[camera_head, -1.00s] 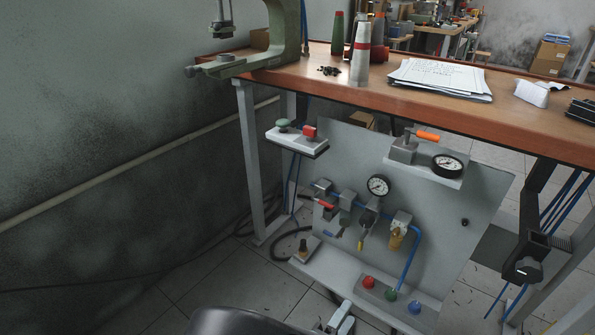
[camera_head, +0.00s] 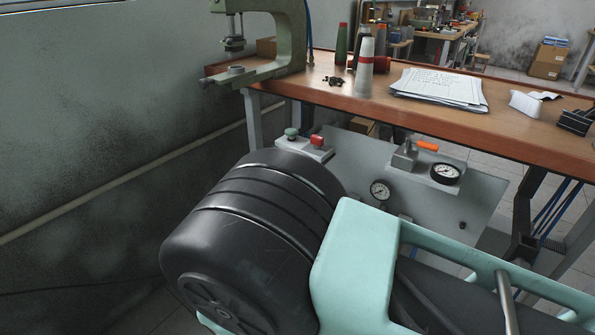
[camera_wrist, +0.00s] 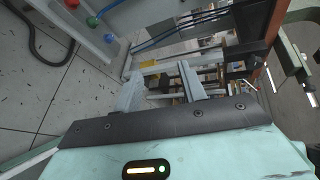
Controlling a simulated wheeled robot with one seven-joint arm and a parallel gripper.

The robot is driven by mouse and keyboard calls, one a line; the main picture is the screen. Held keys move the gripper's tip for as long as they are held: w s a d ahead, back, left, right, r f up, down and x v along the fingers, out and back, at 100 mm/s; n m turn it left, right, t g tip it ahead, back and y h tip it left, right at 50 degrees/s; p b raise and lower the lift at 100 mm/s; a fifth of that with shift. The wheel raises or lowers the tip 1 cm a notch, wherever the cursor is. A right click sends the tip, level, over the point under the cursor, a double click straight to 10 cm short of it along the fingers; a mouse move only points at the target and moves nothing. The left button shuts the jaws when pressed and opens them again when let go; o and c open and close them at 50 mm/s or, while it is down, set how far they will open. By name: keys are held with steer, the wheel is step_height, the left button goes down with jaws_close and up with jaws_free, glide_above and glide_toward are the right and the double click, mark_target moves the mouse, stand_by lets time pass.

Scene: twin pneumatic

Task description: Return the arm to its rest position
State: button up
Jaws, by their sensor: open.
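My arm fills the lower middle and right of the head view, with a black ribbed joint and a pale teal link in front of the pneumatic panel (camera_head: 460,205). My gripper (camera_wrist: 160,84) shows in the wrist view, with two grey fingers standing apart and nothing seen between them. It is outside the head view. The panel's lower ledge (camera_wrist: 88,48) with red, green and blue buttons shows at the upper left of the wrist view, apart from the fingers.
The wooden workbench (camera_head: 480,128) crosses behind my arm, bearing a green press (camera_head: 290,45), a cone-shaped bottle (camera_head: 365,70) and papers (camera_head: 438,88). Its dark leg (camera_head: 524,205) stands at the right. A wall (camera_head: 80,130) closes the left side. Tiled floor (camera_wrist: 35,95) shows below.

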steer(key=s+r+m+g+y+p, duration=0.2)
steer(key=s+r+m+y+p, duration=0.1)
steer(key=r+m, duration=0.8)
steer(key=s+d+r+m+g+y+p, duration=0.1)
steer(key=s+r+m+g+y+p, duration=0.2)
steer(key=r+m, duration=0.8)
steer(key=s+d+r+m+g+y+p, duration=0.1)
steer(key=r+m+y+p, duration=0.6)
steer(key=r, duration=1.1)
steer(key=s+m+g+p, duration=0.1)
steer(key=s+m+p, duration=0.1)
steer(key=m+p, duration=0.1)
steer(key=shift+s+r+m+g, duration=0.35)
steer(key=shift+r+m+g, duration=0.05)
steer(key=shift+m, duration=0.2)
steer(key=shift+a, duration=0.1)
